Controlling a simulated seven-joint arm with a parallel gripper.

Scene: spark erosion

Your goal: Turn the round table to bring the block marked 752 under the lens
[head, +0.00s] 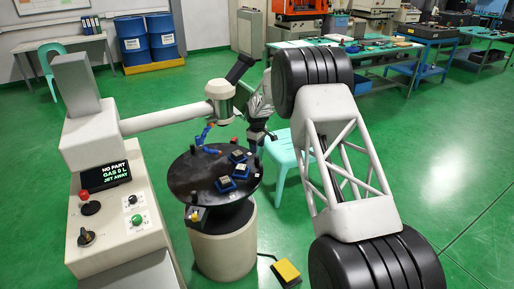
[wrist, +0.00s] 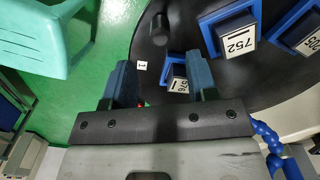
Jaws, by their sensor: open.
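The black round table (head: 190,178) stands on a pale drum and carries several blocks in blue holders. The block marked 752 (wrist: 237,41) lies right of my gripper in the wrist view. Which block it is in the head view I cannot tell. Another block (wrist: 179,84) shows partly behind the right finger, and one (wrist: 312,41) is cut off at the right edge. A dark upright peg (wrist: 155,30) stands near the table's rim, beyond my fingers. My gripper (head: 262,137) is open and empty at the rim; its fingers (wrist: 161,82) are apart. The lens head (head: 220,100) hangs over the table's far side.
A blue jointed hose (head: 203,135) reaches over the table. The control cabinet (head: 110,215) at left has a display reading NO PART, GAS 0 L, JET AWAY. A turquoise stool (head: 284,150) stands close behind my gripper. A yellow pedal (head: 286,272) lies on the floor.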

